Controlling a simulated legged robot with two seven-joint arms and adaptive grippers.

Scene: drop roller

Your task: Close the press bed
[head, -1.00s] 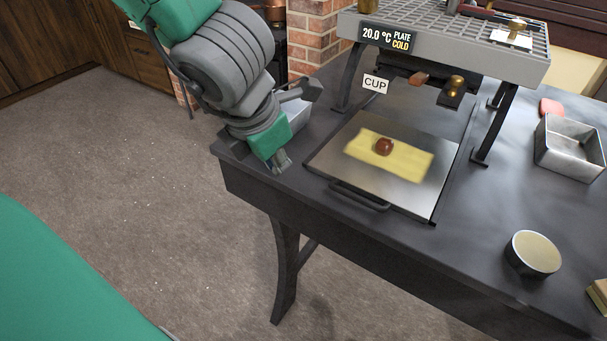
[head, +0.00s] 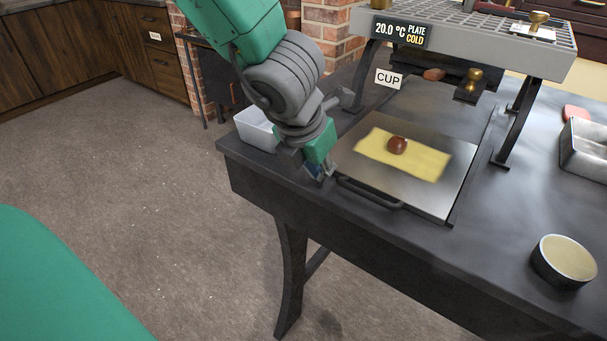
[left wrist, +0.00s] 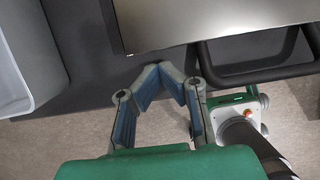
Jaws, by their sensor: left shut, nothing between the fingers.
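The press bed (head: 440,198) is a flat metal plate pulled out in front of the press on the dark table. A yellow sheet with a round brown lump (head: 397,145) lies on it. Its dark bar handle (head: 370,195) runs along the front edge. My left gripper (head: 320,172) is at the left end of that handle, pointing down. In the left wrist view, the closed fingertips (left wrist: 168,74) sit left of the handle (left wrist: 255,70), just short of the plate edge (left wrist: 190,42), with nothing between them. Contact with the handle cannot be told. My right gripper is out of view.
The press frame (head: 480,40) stands behind, with a "20.0 °C PLATE COLD" display (head: 401,33) and a CUP label (head: 388,79). A white bin (head: 255,128) is behind my left arm. A round tin (head: 563,262) and a metal tray (head: 590,150) stand at the right.

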